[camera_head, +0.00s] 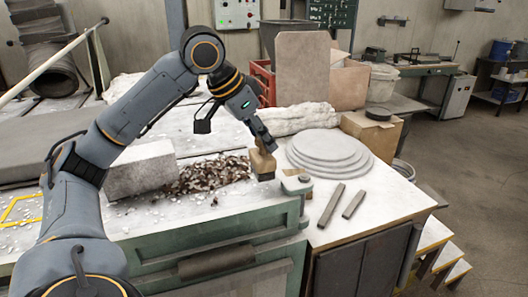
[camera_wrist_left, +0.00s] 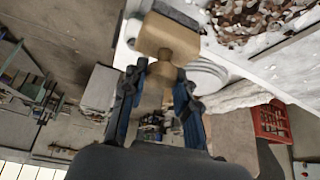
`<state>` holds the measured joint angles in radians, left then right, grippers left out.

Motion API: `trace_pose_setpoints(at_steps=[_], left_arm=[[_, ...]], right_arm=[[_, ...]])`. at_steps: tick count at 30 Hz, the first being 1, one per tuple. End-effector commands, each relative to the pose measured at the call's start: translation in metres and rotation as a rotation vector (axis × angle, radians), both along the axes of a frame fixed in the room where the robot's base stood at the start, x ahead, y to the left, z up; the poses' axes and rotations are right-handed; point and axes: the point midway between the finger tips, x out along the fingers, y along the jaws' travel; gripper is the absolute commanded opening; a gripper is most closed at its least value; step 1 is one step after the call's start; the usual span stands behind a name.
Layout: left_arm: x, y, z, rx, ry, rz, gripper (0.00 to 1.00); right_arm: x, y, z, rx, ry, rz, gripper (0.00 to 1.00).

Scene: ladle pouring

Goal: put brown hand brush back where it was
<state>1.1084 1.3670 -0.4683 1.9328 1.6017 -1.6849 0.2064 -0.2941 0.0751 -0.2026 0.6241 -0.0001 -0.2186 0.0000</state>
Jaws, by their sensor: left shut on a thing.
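The brown hand brush (camera_head: 262,163) is upright, with a tan wooden body and dark bristles at the bottom. My left gripper (camera_head: 264,142) comes down on it from above and is shut on its handle. In the left wrist view, the brush (camera_wrist_left: 168,36) juts out past my left gripper (camera_wrist_left: 158,82), with the handle between the two fingers. The brush is at the right end of a heap of brown and white chips (camera_head: 210,175). I cannot tell whether the bristles touch the surface. My right gripper is not in view.
A grey metal fitting (camera_head: 296,186) stands just right of the brush. Stacked round grey discs (camera_head: 328,152) and two dark bars (camera_head: 331,205) lie on the right tabletop. A pale block (camera_head: 140,170) sits left of the chips. A yellow outline (camera_head: 8,211) marks the far left surface.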

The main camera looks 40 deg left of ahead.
Motion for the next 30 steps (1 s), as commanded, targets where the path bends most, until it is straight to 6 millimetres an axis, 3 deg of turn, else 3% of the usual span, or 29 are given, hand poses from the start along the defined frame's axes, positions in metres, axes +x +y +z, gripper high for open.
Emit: trace_pose_setpoints(at_steps=[7,20,21,23,24,30], left_arm=[[0.005,0.003,-0.035,0.004,0.003,0.002,0.0],[0.005,0.002,-0.042,0.001,0.002,0.0,0.0],[0.005,0.002,-0.041,0.001,0.002,-0.001,0.36],[0.005,0.002,-0.041,0.001,0.002,-0.001,0.48],[0.005,0.002,-0.041,0.001,0.002,0.0,0.52],[0.005,0.002,-0.041,0.001,0.002,0.0,0.52]], right_arm=[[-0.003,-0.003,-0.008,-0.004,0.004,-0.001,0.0],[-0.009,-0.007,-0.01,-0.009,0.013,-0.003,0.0],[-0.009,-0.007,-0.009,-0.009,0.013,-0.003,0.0],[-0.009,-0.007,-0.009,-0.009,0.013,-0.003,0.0],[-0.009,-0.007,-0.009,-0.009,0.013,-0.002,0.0],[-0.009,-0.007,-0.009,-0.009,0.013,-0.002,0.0]])
